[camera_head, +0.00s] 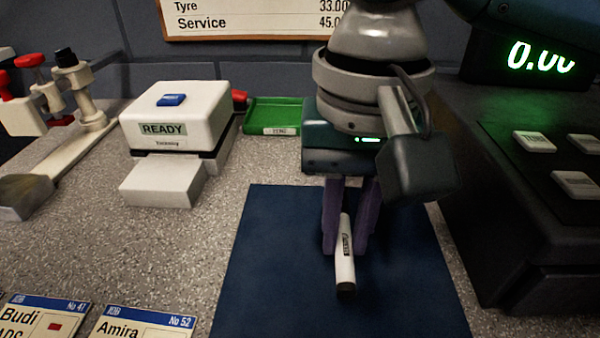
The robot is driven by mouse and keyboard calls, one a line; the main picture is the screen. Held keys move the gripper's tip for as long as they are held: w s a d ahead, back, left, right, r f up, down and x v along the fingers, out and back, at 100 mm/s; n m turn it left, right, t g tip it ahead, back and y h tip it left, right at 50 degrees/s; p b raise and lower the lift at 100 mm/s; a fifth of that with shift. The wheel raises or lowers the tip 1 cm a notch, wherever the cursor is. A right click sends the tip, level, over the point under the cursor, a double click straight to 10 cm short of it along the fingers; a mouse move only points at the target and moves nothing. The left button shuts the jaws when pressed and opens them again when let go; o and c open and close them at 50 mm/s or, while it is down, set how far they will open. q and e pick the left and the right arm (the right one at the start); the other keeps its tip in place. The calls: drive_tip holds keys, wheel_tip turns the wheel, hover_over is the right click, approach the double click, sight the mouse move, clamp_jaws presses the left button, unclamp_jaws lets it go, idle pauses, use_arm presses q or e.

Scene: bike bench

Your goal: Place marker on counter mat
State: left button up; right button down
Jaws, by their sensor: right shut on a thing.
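The marker (344,265) is white with a dark end and a small dark label. It is between the purple fingers of my right gripper (346,243), which is shut on it. The marker points down and toward the front, over the dark blue counter mat (275,270). I cannot tell whether its lower end touches the mat. My left gripper is not in view.
A white device reading READY (175,115) and a green tray (275,116) stand at the back left. A dark register (530,200) borders the mat on the right. Job cards (140,322) lie front left. The mat's left part is bare.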

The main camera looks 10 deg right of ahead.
sight(345, 241)
wheel_tip(345, 241, down, 4)
drive_tip(key=shift+r+b, duration=0.1)
drive_tip(key=shift+b, duration=0.3)
drive_tip(key=shift+f, duration=0.25)
drive_tip(key=shift+f, duration=0.1)
drive_tip(key=c, duration=0.8)
unclamp_jaws()
